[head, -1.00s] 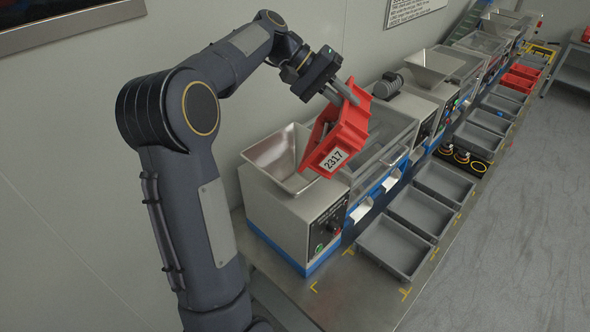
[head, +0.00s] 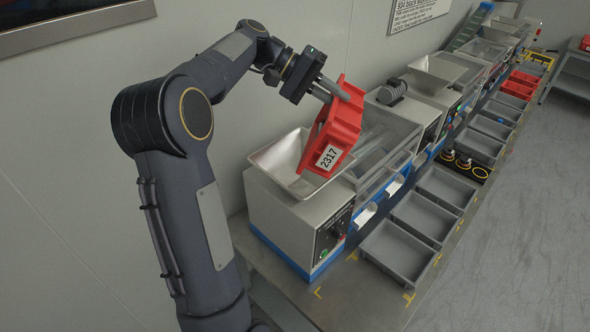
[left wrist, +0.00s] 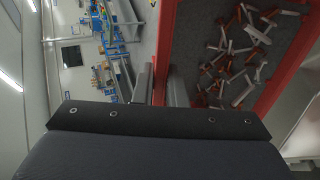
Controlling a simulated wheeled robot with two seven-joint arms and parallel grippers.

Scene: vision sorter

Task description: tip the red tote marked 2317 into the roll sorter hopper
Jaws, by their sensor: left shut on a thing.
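The red tote marked 2317 (head: 338,128) is in my left gripper (head: 334,92), which is shut on its wall. The tote is tilted, with its labelled end low. It is held up over the right side of the steel roll sorter hopper (head: 283,160). In the left wrist view the tote's red wall (left wrist: 166,50) lies between the fingers (left wrist: 160,85). Loose white and orange-brown pieces (left wrist: 245,50) lie on the tote's dark inside. I see no pieces in the visible part of the hopper. My right gripper is not in view.
The roll sorter (head: 300,225) stands on a steel bench beside the wall. Several grey bins (head: 398,252) line its right side. More machines with hoppers (head: 437,72) stand farther back, near red totes (head: 517,85). The floor on the right (head: 500,260) is clear.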

